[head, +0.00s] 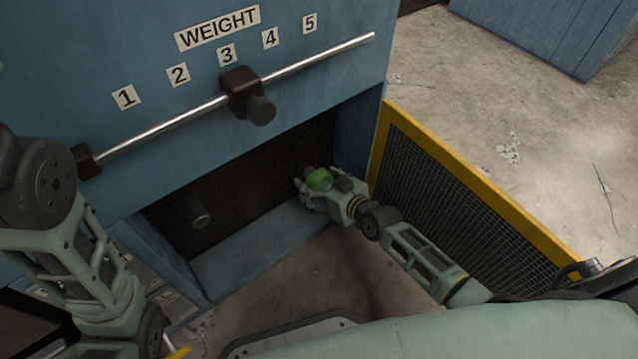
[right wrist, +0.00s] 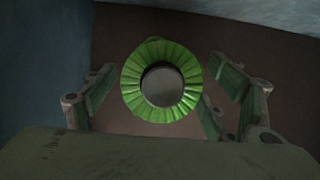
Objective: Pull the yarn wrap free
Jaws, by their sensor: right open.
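The yarn wrap (head: 319,179) is a bright green band inside the blue machine's opening, near its right side. In the right wrist view the green wrap (right wrist: 160,80) is a pleated ring around a grey round end (right wrist: 162,86). My right gripper (head: 318,192) is at the wrap with its fingers spread. In the right wrist view its fingers (right wrist: 158,92) stand to either side of the ring, with gaps between.
A second dark roller end (head: 198,214) sticks out on the left of the opening. Above are a metal rail (head: 320,58) with a black slider (head: 243,92) and a WEIGHT scale. An open yellow-framed mesh door (head: 470,205) stands close right of my right arm. Concrete floor lies beyond.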

